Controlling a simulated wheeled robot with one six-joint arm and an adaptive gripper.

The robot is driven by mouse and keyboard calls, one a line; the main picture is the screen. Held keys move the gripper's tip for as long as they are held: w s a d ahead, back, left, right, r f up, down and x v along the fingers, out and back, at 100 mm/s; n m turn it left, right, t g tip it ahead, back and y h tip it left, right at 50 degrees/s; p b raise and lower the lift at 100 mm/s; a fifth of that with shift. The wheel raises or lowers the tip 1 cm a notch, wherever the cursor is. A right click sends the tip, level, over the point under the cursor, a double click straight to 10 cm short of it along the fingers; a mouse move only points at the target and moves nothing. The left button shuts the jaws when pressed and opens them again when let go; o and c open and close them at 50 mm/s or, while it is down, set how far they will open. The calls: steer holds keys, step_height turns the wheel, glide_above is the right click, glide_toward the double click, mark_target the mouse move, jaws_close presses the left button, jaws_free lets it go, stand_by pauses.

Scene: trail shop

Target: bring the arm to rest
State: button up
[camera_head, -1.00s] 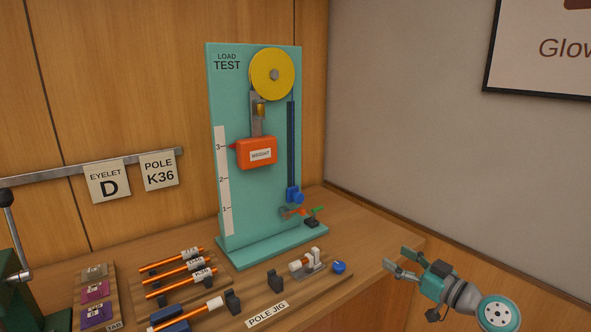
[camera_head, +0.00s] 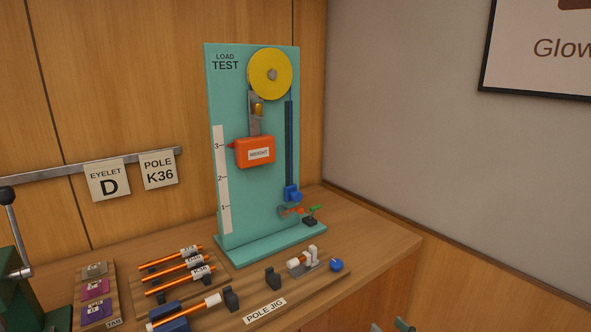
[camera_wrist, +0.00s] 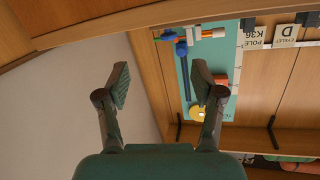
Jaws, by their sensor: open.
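My gripper (camera_wrist: 161,88) shows in the wrist view with its two fingers spread wide and nothing between them. In the head view only a small tip of my arm (camera_head: 402,325) shows at the bottom edge, right of the bench. The teal load test stand (camera_head: 224,100) stands on the bench, with a yellow pulley (camera_head: 285,72) at its top and an orange weight (camera_head: 242,153) hanging near the 3 mark. The stand also shows upside down in the wrist view (camera_wrist: 218,62), beyond the right finger.
The wooden bench (camera_head: 375,237) holds a pole jig (camera_head: 225,312), several orange poles (camera_head: 172,260), a tab board (camera_head: 95,270) and a green device (camera_head: 20,280) at left. Cards hang on a wall rail (camera_head: 60,177). The space right of the bench is clear.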

steer(key=s+a+f+m+h, duration=0.1)
steer(key=s+f+h, duration=0.1)
steer(key=s+f, duration=0.5)
steer(key=s+a+f+m+h, duration=0.1)
steer(key=s+f+m+h, duration=0.1)
steer(key=s, duration=0.8)
steer(key=s+a+f+m+h, duration=0.1)
steer(key=s+f+h, duration=0.1)
steer(key=s+f, duration=0.5)
steer(key=s+r, duration=0.4)
steer(key=s, duration=0.4)
steer(key=s+a+r+n, duration=0.1)
steer(key=s+r, duration=0.3)
steer(key=s, duration=0.5)
steer(key=s+r, duration=0.4)
steer(key=s, duration=0.5)
steer(key=shift+s+a+r, duration=0.15)
steer(key=shift+s+r, duration=0.05)
steer(key=shift+r, duration=0.1)
